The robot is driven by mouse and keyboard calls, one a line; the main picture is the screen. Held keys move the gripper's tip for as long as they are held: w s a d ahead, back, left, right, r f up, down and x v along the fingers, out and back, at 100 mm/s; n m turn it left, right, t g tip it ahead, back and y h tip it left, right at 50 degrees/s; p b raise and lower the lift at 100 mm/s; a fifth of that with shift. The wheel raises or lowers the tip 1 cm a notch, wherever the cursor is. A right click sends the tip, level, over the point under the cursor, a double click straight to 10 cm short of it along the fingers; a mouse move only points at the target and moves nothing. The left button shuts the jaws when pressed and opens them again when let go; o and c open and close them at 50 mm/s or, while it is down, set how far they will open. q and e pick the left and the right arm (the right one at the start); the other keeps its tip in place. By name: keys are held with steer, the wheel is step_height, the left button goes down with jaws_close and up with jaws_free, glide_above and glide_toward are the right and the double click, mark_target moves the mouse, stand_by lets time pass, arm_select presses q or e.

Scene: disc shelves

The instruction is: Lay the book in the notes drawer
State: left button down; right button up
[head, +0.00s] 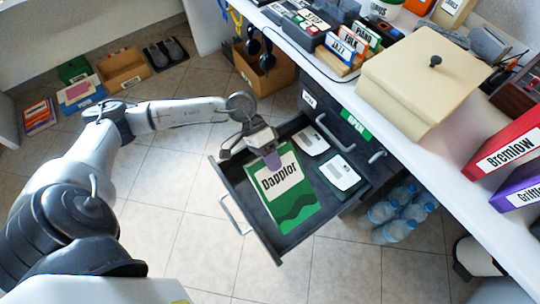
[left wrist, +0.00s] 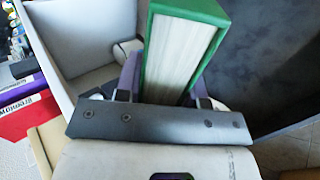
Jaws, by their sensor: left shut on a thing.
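The book (head: 285,195), green and white with the word "Dapplor" on its cover, is over the open dark grey drawer (head: 235,190). My left gripper (head: 272,158) is shut on the book's upper edge, purple fingers on either side. In the left wrist view the green cover and white pages of the book (left wrist: 178,50) show between the fingers of the gripper (left wrist: 165,82). I cannot tell whether the book touches the drawer floor. No notes label is readable on the drawer. My right gripper is not in view.
Two white pad-like things (head: 338,172) lie in the drawer, right of the book. A counter with a cream box (head: 420,75) and binders (head: 510,150) runs along the right. Water bottles (head: 395,215) stand below it.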

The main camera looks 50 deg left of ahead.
arm_select(q)
step_height(320, 180, down, 9)
steer(key=b, duration=0.5)
steer(key=shift+b, duration=0.35)
stand_by(0.5)
steer(key=c, duration=1.1)
jaws_free()
steer(key=o, duration=0.5)
steer(key=shift+f, duration=0.1)
steer(key=shift+c, duration=0.2)
